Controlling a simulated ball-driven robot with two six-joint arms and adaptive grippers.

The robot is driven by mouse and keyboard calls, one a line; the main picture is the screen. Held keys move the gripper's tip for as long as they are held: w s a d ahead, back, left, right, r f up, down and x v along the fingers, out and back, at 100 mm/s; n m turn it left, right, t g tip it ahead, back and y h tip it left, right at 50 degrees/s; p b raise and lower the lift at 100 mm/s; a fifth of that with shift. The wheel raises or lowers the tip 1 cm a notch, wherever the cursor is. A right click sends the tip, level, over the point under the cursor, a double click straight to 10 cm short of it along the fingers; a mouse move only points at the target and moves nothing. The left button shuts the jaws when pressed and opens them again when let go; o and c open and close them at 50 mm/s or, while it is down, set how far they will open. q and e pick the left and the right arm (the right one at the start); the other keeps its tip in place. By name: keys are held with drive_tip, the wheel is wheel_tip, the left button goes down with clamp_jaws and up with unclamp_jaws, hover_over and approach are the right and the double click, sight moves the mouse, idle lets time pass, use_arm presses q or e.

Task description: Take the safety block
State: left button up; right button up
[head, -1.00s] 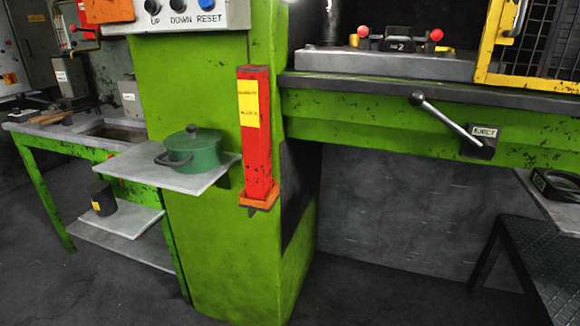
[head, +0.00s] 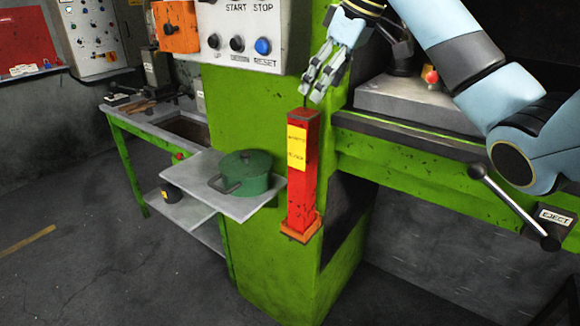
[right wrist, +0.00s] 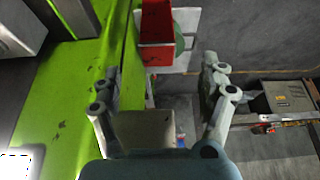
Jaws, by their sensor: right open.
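The safety block (head: 302,185) is a tall red post with a yellow label. It stands upright in an orange holder (head: 301,228) on the front of the green press column. My right gripper (head: 317,88) is open and empty just above the block's top end, with its fingers pointing down. In the right wrist view the block (right wrist: 157,35) shows at the top of the picture, beyond the open fingers (right wrist: 160,72); I see no contact with it. My left gripper is not in view.
A green lidded pot (head: 243,172) stands on a grey shelf (head: 205,183) left of the block. A control panel (head: 240,35) is above. The eject lever (head: 510,205) and press bed (head: 420,102) are to the right, under my right arm.

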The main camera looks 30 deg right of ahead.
sight(306, 112)
drive_tip(key=w+f, duration=0.2)
drive_tip(key=f, duration=0.1)
drive_tip(key=shift+w+a+p, duration=0.1)
drive_tip(key=shift+a+p, duration=0.2)
drive_tip(key=shift+a, duration=0.05)
drive_tip(key=shift+p+x, duration=0.75)
drive_tip(key=shift+x, duration=2.35)
drive_tip(key=shift+w, duration=0.15)
clamp_jaws()
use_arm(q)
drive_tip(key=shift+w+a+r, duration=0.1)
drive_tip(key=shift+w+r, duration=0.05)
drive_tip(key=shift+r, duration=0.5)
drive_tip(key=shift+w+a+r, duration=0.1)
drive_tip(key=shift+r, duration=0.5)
use_arm(e)
drive_tip(key=shift+w+r, duration=0.1)
drive_tip(key=shift+r, duration=0.05)
